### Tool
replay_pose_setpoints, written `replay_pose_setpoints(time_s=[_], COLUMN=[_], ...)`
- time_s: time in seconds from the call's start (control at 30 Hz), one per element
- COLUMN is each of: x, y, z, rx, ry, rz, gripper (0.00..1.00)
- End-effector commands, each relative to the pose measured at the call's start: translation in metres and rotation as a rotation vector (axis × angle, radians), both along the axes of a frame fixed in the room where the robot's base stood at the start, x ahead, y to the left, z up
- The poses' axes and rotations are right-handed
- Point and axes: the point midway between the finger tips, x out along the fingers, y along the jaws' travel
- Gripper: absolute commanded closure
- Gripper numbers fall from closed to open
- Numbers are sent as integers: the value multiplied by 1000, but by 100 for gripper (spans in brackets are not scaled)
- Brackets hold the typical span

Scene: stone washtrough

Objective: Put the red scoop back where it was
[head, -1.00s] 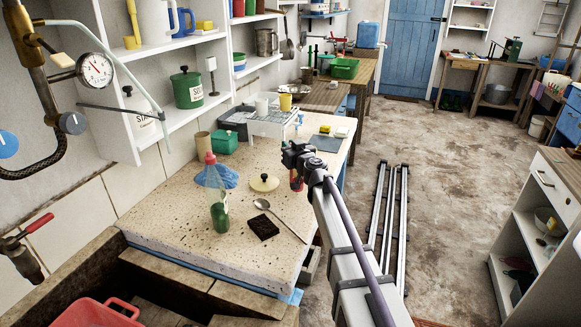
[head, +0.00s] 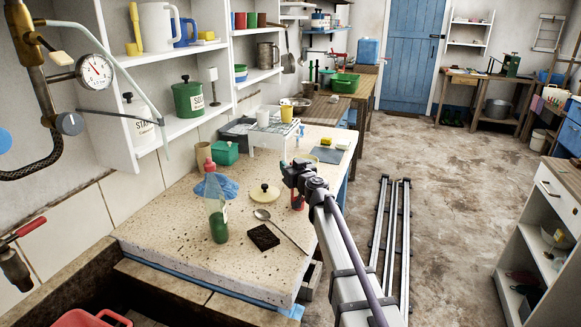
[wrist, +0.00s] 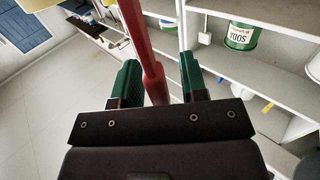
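My gripper (head: 297,190) is at the right edge of the speckled stone counter in the head view, above its surface. A red piece (head: 297,201) shows just below it, taken as the red scoop. In the wrist view, a red handle (wrist: 154,72) runs between the two green fingers of my gripper (wrist: 158,75). The scoop's bowl cannot be made out in either view.
A white rack (head: 270,133) stands behind. Shelves (head: 185,123) line the left wall.

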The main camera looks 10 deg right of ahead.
Motion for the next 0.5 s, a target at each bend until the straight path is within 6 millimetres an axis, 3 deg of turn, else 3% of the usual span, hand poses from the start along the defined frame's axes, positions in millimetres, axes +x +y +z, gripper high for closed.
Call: replay_pose_setpoints(time_s=[0.13, 0.23, 0.5], x=[0, -14, -82], y=[0, -3, -22], z=[6, 3, 3], rx=[0, 0, 0], ry=[0, 0, 0], rz=[0, 0, -1], gripper=[60, 60, 60])
